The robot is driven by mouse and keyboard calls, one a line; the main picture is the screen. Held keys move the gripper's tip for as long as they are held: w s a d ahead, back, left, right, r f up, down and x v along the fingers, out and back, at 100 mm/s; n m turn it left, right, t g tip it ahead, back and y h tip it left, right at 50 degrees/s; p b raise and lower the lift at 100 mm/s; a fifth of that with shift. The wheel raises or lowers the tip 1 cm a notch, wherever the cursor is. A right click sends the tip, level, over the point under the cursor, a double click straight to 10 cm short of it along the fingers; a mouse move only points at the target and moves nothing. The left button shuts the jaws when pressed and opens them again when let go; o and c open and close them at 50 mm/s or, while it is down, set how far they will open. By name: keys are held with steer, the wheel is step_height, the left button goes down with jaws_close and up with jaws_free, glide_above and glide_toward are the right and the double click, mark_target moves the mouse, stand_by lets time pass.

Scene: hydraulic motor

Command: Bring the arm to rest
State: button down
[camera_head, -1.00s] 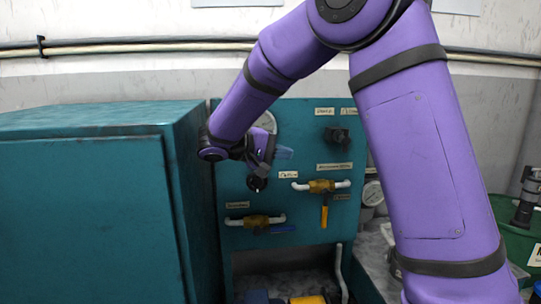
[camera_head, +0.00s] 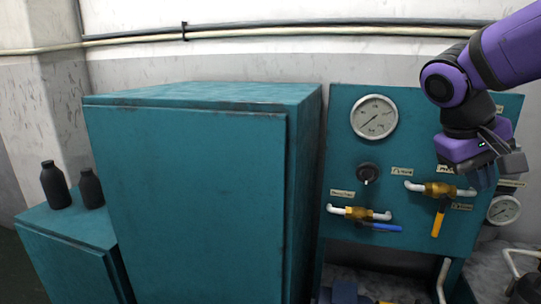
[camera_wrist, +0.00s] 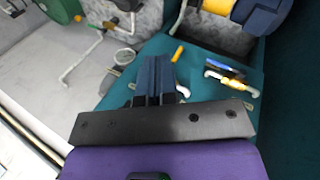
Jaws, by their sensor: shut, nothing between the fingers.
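My purple arm enters the head view from the upper right. My gripper (camera_head: 486,175) is in front of the right part of the teal control panel (camera_head: 350,240), near the yellow-handled valve (camera_head: 440,190). In the wrist view my gripper (camera_wrist: 154,62) shows its two dark fingers side by side, shut with nothing between them. The gripper hides part of the panel's upper right. I cannot tell whether it touches the panel.
A large teal cabinet (camera_head: 190,200) stands left of the panel. The panel carries a gauge (camera_head: 374,117), a black knob (camera_head: 368,172) and a blue-handled valve (camera_head: 378,226). Two dark bottles (camera_head: 55,185) stand on a low cabinet at far left. Another gauge (camera_head: 503,210) is at right.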

steer(key=s+a+f+t+y, duration=0.1)
steer(key=s+a+t+y, duration=0.3)
steer(key=s, duration=0.6)
steer(key=shift+s+t+y, duration=0.15)
steer(key=shift+t+y, duration=0.55)
steer(key=shift+y, duration=0.1)
